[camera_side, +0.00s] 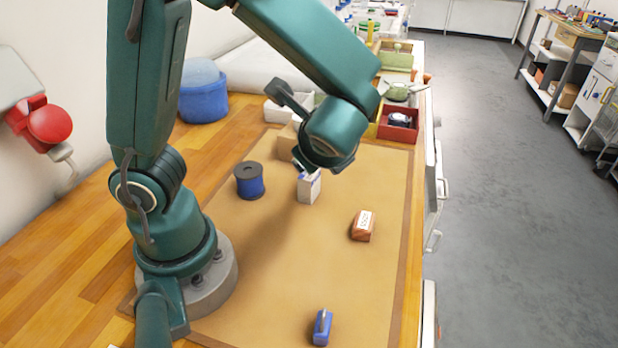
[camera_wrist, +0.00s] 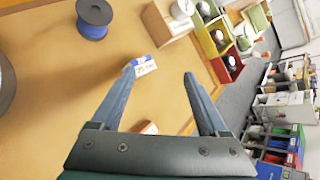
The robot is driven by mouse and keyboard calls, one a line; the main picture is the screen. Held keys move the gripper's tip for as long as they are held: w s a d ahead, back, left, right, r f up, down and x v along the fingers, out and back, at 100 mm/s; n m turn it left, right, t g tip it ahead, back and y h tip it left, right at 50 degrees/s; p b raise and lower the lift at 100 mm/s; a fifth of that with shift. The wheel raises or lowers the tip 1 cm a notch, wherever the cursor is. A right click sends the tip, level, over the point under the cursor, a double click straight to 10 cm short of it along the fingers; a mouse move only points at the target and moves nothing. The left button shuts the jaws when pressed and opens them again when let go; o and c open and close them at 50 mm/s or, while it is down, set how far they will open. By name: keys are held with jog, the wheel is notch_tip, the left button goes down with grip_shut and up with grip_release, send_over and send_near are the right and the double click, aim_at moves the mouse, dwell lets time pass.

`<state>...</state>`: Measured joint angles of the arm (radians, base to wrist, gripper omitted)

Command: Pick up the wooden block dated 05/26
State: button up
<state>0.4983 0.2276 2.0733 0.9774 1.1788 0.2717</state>
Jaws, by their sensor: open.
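A reddish-brown wooden block (camera_side: 362,226) with a white label lies on the tan mat, right of centre in the side view. The label carries dark print too small to read surely. In the wrist view the block (camera_wrist: 149,128) is partly hidden behind my gripper's body. My gripper (camera_wrist: 159,73) is open, with nothing held between its fingers. In the side view it is above the mat, left of and behind the block, and its fingers are mostly hidden by the wrist.
A white box with blue marks (camera_side: 309,188) stands beneath my gripper; in the wrist view it (camera_wrist: 143,66) shows near the left fingertip. A blue spool (camera_side: 249,181) stands left. A blue object (camera_side: 322,327) lies in front. Bins (camera_side: 398,128) line the back. The mat's right side is mostly clear.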

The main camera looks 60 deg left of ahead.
aim_at(365, 217)
jog(key=w+d+f+m+t, duration=0.1)
jog(key=d+f+m+t, duration=0.1)
jog(key=d+f+m, duration=0.1)
jog(key=w+d+f+m+t, duration=0.1)
jog(key=d+f+m+t, duration=0.1)
jog(key=m, duration=0.3)
jog(key=w+d+f+m+t, duration=0.1)
jog(key=d+f+m, duration=0.3)
jog(key=f, duration=0.1)
jog(key=shift+d+t, duration=0.25)
jog(key=shift+t, duration=0.15)
jog(key=shift+x, duration=2.45)
grip_shut()
